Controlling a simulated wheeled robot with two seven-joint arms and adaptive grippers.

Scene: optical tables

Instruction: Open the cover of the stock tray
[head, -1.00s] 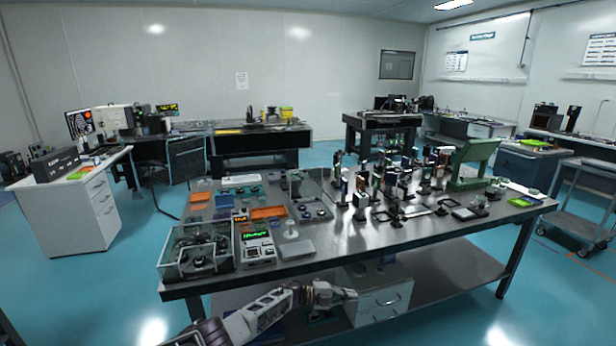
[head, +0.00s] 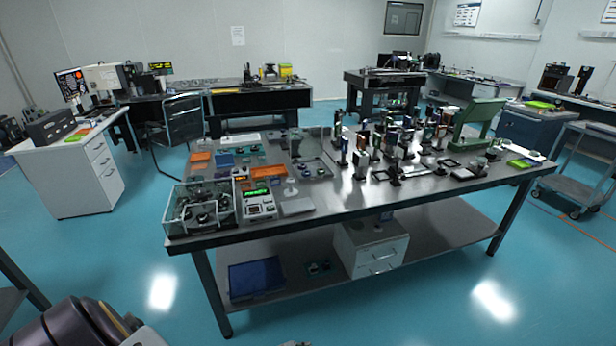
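No tray is clearly labelled as the stock tray, and I cannot tell for certain which thing it is. A clear-walled box (head: 168,213) stands at the front left corner of the large optical table (head: 350,205); several dark round parts show inside it. I cannot tell whether its top is covered. A flat grey plate (head: 297,207) lies further right near the front edge. My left arm shows only in part at the bottom left, and its gripper is out of view. A tiny pale piece at the bottom edge is too small to tell. My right gripper is not in view.
An instrument with a green display (head: 259,205) stands beside the clear box. Orange trays (head: 268,173) lie behind it. Several upright optic mounts crowd the table's middle and right. A blue box (head: 257,279) and white drawers (head: 370,252) sit on the lower shelf. Floor in front is clear.

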